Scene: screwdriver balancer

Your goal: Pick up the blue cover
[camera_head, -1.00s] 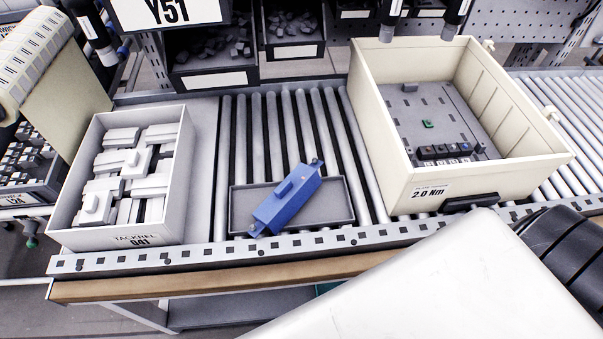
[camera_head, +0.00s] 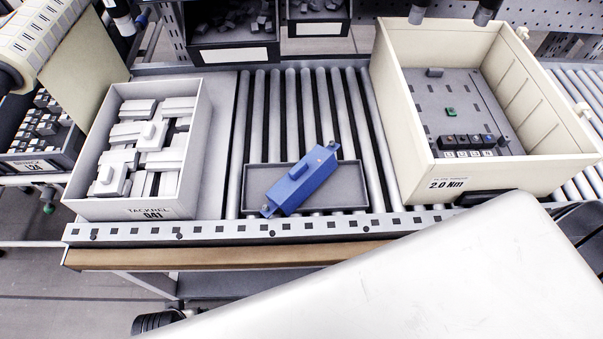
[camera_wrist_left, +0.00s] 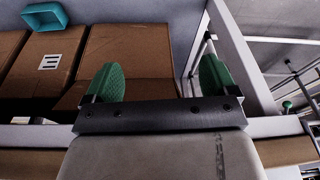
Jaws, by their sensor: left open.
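The blue cover (camera_head: 302,182) lies tilted across a shallow grey tray (camera_head: 345,199) on the roller conveyor in the head view. It is a long blue block with a raised handle on top and small tabs at its ends. My left gripper (camera_wrist_left: 158,82) shows only in the left wrist view, with its two green fingertips wide apart and nothing between them. The blue cover is not in the wrist view, so the gripper is away from it. My right gripper is not in view.
A white bin (camera_head: 75,204) of grey covers stands left of the tray. A tall cream box (camera_head: 470,176) with a grey panel stands to the right. My white arm link fills the lower right. Cardboard boxes (camera_wrist_left: 40,60) show in the wrist view.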

